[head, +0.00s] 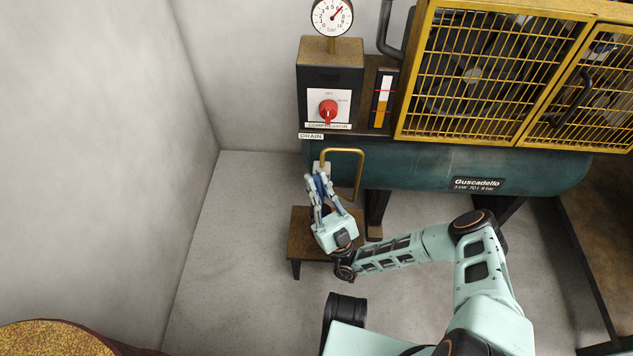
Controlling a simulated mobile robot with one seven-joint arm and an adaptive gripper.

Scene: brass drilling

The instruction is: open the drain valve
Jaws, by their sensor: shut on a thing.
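The drain valve sits under the "DRAIN" label (311,136), at the left end of the dark teal tank (420,170). A blue part that looks like the valve's handle (322,187) shows between my fingers. My gripper (320,174) points up the picture toward the tank end and is shut on this blue handle. My fingers hide most of the valve body, so I cannot tell how far the handle is turned. A brass pipe (361,165) loops out just right of my gripper.
A low brown stand (298,245) is below my gripper. Above are the compressor switch box (311,80) with a red knob (327,110), a pressure gauge (332,16) and a yellow cage (408,100). Grey floor (230,230) is free to the left, up to the wall.

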